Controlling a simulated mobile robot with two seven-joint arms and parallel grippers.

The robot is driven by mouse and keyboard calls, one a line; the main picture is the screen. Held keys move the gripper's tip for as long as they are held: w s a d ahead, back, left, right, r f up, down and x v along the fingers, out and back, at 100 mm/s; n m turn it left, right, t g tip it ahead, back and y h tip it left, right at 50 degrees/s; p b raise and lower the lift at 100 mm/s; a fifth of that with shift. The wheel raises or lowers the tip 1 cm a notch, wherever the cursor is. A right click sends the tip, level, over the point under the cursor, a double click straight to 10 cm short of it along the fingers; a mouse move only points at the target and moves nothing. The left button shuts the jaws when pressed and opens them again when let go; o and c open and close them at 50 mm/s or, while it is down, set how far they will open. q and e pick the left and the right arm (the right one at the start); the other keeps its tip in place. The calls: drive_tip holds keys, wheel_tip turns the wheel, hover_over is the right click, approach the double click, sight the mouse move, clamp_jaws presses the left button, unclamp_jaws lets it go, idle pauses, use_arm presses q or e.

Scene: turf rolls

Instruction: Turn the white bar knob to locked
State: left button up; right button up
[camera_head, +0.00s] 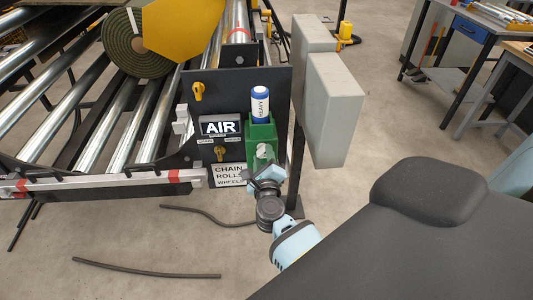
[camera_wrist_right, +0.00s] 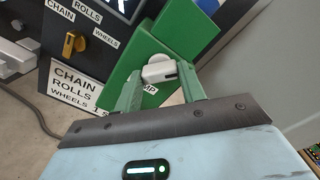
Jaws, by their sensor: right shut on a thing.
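The white bar knob (camera_head: 263,152) sits on the front of a green box (camera_head: 261,130) on the dark panel. In the right wrist view the knob (camera_wrist_right: 158,71) lies roughly crosswise between the fingertips, with part of a label just below it. My right gripper (camera_head: 264,170) reaches the knob from the front and is shut on it. The fingers partly cover the green face and most of the label, so I cannot read which position the knob is at. My left gripper is not in view.
Yellow knobs (camera_head: 198,91) and an AIR sign (camera_head: 220,126) are on the dark panel (camera_head: 235,85). A blue-and-white canister (camera_head: 260,107) stands on the green box. Grey boxes (camera_head: 335,110) on a post stand close right. Metal rollers lie left; dark hoses (camera_head: 145,270) lie on the floor.

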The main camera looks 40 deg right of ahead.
drive_tip(key=n, duration=0.1)
drive_tip(key=n+p, duration=0.1)
drive_tip(key=shift+w+r+n, duration=0.1)
drive_tip(key=shift+r+n, duration=0.25)
drive_tip(key=shift+n, duration=0.05)
drive_tip(key=n+p, duration=0.2)
drive_tip(key=n, duration=0.1)
drive_tip(key=shift+n, duration=0.4)
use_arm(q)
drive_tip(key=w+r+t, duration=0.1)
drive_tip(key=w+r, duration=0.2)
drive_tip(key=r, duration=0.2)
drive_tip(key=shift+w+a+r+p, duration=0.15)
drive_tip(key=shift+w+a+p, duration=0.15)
use_arm(e)
drive_tip(key=shift+f+n, duration=0.15)
drive_tip(key=shift+n, duration=0.45)
drive_tip(key=shift+f+n, duration=0.1)
drive_tip(key=shift+n, duration=0.2)
drive_tip(key=o, duration=1)
drive_tip(key=shift+f, duration=0.1)
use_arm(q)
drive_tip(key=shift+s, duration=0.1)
